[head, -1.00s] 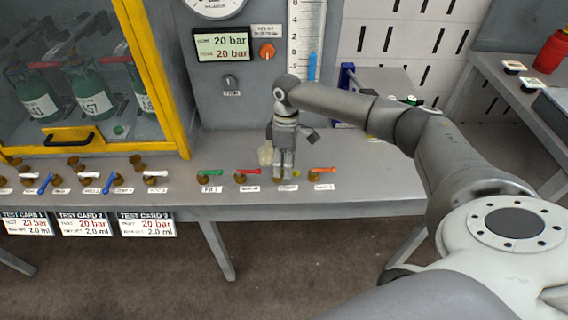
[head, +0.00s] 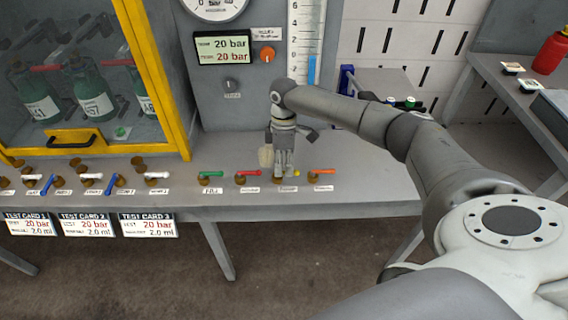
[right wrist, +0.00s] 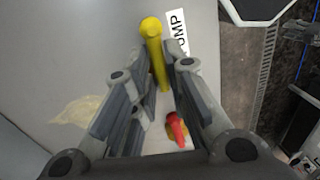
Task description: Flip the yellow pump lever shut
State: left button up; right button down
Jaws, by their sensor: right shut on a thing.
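The yellow pump lever (right wrist: 153,45) shows in the right wrist view, beside a label reading PUMP (right wrist: 178,32). Its round end sticks out past my fingertips. In the head view only a small yellow end of the lever (head: 296,173) shows at the right of the fingers, and its brass base is mostly hidden behind them. My right gripper (head: 284,174) points down at the bench's front row of valves. It is shut on the yellow lever, whose shaft runs between the fingers in the right wrist view (right wrist: 158,75). My left gripper is not in view.
Green (head: 210,175), red (head: 249,173) and orange (head: 322,171) levers stand close on both sides. Further left are several blue and white levers and a yellow-framed glass cabinet (head: 168,80). A gauge panel stands behind.

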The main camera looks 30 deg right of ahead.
jog(key=shift+w+n, duration=0.15)
jog(key=shift+n, duration=0.15)
jog(key=c, duration=1.5)
grip_release()
notch_tip(320, 180, up, 12)
jog(key=w+d, duration=0.1)
jog(key=w, duration=0.1)
jog(key=shift+d+f, duration=0.1)
jog(key=shift+f, duration=0.05)
